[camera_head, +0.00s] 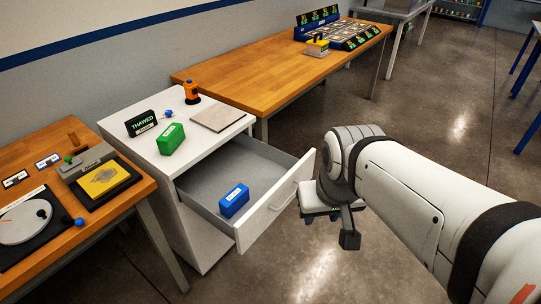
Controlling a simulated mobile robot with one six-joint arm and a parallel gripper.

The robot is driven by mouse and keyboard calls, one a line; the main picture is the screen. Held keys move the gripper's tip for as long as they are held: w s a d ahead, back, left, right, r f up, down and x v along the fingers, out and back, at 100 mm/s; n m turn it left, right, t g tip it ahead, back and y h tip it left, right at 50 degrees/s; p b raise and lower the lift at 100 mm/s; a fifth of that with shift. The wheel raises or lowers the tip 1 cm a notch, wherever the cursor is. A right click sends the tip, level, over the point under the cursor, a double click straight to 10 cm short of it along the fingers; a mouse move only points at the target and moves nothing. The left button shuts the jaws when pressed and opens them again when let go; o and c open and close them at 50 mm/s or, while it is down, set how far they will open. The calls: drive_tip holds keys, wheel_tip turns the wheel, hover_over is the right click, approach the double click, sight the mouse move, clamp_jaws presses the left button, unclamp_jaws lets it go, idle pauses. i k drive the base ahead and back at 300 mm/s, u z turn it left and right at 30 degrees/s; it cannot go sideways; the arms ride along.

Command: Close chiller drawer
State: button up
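The chiller drawer (275,219) is pulled out of a white cabinet (207,249), with its front panel and bar handle facing right. A blue box (234,200) lies inside the drawer near its front. My gripper (330,228) is just right of the drawer front, close to the handle (284,196). Its fingers point down and to the left of my arm. A gap seems to lie between the gripper and the drawer front, but contact is hard to judge. The fingers are partly hidden by the gripper body, so their opening is unclear.
On the cabinet top are a green box (171,138), a THAWED sign (142,124), an orange-and-black bottle (191,92) and a flat beige plate (218,117). Wooden tables stand at left (50,160) and behind (245,85). The floor at right (455,150) is clear.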

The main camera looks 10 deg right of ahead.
sight(272, 177)
drive_tip(key=i, duration=0.9)
